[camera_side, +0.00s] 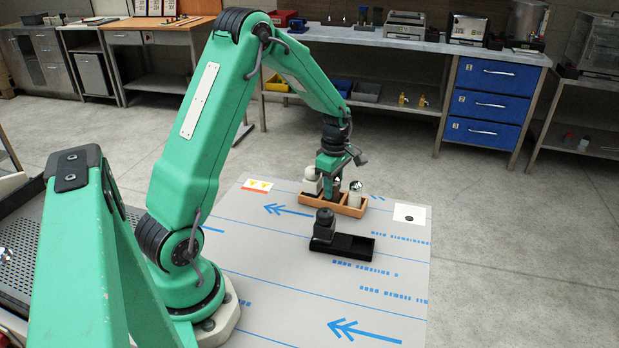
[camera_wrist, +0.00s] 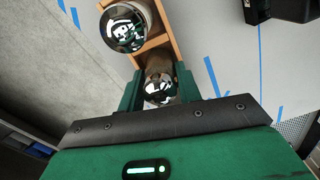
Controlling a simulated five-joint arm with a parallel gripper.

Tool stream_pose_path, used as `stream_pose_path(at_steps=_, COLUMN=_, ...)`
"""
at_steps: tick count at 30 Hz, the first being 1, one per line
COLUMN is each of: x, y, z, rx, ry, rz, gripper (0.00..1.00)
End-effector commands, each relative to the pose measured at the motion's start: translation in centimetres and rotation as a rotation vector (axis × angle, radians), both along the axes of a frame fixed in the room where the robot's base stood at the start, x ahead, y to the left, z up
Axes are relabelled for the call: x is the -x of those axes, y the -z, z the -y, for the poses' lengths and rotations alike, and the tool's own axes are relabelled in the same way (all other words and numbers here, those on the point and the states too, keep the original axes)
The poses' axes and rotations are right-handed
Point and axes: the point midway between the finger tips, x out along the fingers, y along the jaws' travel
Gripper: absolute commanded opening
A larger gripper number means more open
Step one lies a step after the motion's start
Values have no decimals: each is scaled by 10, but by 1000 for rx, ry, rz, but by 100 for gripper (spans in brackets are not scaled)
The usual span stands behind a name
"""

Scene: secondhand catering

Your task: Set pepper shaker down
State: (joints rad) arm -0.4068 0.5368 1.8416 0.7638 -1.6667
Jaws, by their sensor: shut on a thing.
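My gripper (camera_side: 331,178) points down over the wooden caddy (camera_side: 349,211) on the grey work table. In the wrist view its two fingers are closed on the sides of a shaker with a shiny domed metal top (camera_wrist: 160,88), taken as the pepper shaker. The held shaker is at the caddy's middle part; its base is hidden, so I cannot tell whether it touches the caddy floor. A pale shaker (camera_side: 311,183) stands at the caddy's left end. Another metal-topped shaker (camera_side: 355,195) stands at the right end. One domed neighbour (camera_wrist: 124,26) shows close by in the wrist view.
A black tray (camera_side: 357,247) lies in front of the caddy, with a dark grey-topped container (camera_side: 324,226) in its left part and its right part empty. A white card with a black dot (camera_side: 409,215) lies right of the caddy. The table's front is clear.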

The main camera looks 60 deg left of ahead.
Motion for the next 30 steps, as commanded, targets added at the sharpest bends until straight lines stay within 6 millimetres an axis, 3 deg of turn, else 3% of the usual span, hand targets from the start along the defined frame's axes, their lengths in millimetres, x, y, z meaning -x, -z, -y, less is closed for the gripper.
stream_pose_path(at_steps=10, x=0, y=3, z=0, rx=0, ry=0, rz=1, gripper=9)
stream_pose_path(at_steps=11, x=0, y=3, z=0, rx=0, ry=0, rz=1, gripper=40)
stream_pose_path(at_steps=13, x=0, y=3, z=0, rx=0, ry=0, rz=1, gripper=54)
stream_pose_path(at_steps=14, x=0, y=3, z=0, rx=0, ry=0, rz=1, gripper=56)
stream_pose_path(at_steps=24, x=0, y=2, z=0, rx=0, ry=0, rz=1, gripper=56)
stream_pose_path(at_steps=30, x=-1, y=-9, z=0, rx=-2, ry=0, rz=4, gripper=56)
